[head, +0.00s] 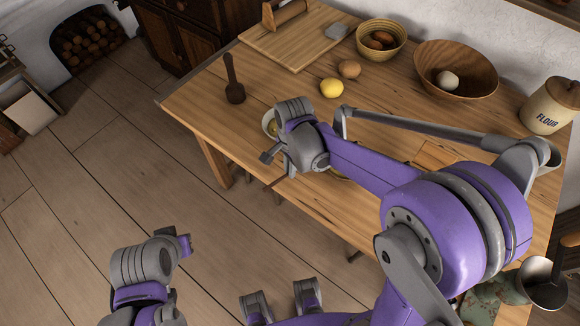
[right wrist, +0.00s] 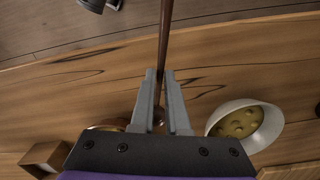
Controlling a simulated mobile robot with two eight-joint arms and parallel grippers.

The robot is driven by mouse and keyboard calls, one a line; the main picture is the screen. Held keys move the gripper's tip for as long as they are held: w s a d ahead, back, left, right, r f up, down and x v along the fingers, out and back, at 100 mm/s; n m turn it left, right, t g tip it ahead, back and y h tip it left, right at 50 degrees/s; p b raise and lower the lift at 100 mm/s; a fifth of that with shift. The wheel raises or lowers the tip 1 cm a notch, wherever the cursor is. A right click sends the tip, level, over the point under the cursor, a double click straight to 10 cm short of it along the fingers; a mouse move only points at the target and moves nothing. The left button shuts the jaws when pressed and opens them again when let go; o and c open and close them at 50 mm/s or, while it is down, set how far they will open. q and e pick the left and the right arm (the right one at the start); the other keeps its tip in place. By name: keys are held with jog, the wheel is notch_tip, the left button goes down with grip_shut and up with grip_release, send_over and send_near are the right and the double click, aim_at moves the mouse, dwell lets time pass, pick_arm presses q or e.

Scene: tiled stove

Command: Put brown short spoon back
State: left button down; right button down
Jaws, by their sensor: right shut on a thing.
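The brown short spoon (right wrist: 164,45) is a thin brown stick in the right wrist view, running from the top edge down between the fingers. My right gripper (right wrist: 160,95) is shut on it. In the head view my right gripper (head: 271,160) is over the front edge of the wooden table, and a short piece of the spoon (head: 275,183) shows beside it. The arm hides much of the table there. My left gripper (head: 186,245) is low over the floor, away from the table; its fingers do not show clearly.
A white bowl with yellow contents (right wrist: 242,122) stands close to my right gripper. A wooden box (right wrist: 46,156) is at the lower left. The table (head: 200,95) also holds a dark masher (head: 234,90), a lemon (head: 331,88), bowls (head: 456,65) and a flour jar (head: 550,106).

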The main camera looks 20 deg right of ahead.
jog(key=shift+f+b, duration=1.25)
jog(key=shift+f, duration=0.5)
jog(key=c, duration=0.8)
grip_release()
jog(key=shift+c, duration=0.2)
